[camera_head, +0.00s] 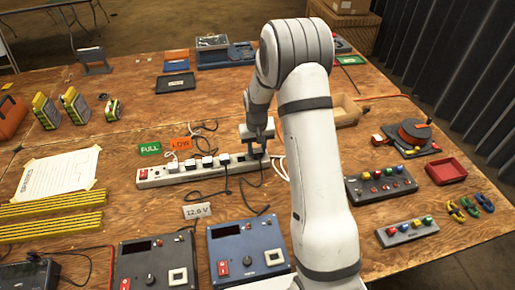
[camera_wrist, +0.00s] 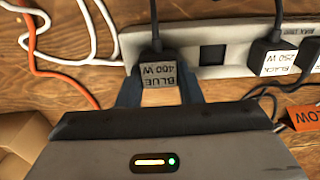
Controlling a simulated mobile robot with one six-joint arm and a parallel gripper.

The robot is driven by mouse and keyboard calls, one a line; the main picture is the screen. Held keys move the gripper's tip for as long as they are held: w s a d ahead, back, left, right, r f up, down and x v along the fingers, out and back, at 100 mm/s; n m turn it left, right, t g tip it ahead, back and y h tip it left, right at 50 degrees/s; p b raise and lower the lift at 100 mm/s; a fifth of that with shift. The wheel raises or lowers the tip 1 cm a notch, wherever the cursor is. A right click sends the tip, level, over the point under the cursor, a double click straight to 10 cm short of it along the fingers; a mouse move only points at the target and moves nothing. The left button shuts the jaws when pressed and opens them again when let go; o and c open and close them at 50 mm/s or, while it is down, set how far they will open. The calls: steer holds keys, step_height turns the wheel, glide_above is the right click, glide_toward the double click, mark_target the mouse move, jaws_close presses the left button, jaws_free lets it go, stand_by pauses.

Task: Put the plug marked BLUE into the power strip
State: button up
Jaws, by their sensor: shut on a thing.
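The white power strip (camera_head: 175,175) lies on the wooden table, with a red switch at its left end and several plugs in it. In the wrist view the strip (camera_wrist: 290,12) runs across the top. The BLUE plug (camera_wrist: 158,72), black with a label reading "BLUE", is between the blue fingers of my gripper (camera_wrist: 160,92), which is shut on it. My gripper (camera_head: 257,150) is at the strip's right end. The plug overlaps the strip; I cannot tell whether it is seated. An empty dark socket (camera_wrist: 212,55) shows beside it. The plug labelled "BLACK" (camera_wrist: 266,55) sits farther right.
White cables (camera_wrist: 75,60) and an orange cable (camera_wrist: 60,75) lie beside the strip's end. Green FULL (camera_head: 149,148) and orange LOW (camera_head: 181,143) cards stand behind it. A 12.0 V card (camera_head: 197,211) and blue charger box (camera_head: 247,250) are in front.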

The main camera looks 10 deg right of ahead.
steer(key=shift+f+b, duration=0.75)
steer(key=shift+f, duration=0.15)
stand_by(0.6)
stand_by(0.3)
steer(key=o, duration=1.4)
steer(key=shift+r+p, duration=2.45)
steer(key=shift+r, duration=1.6)
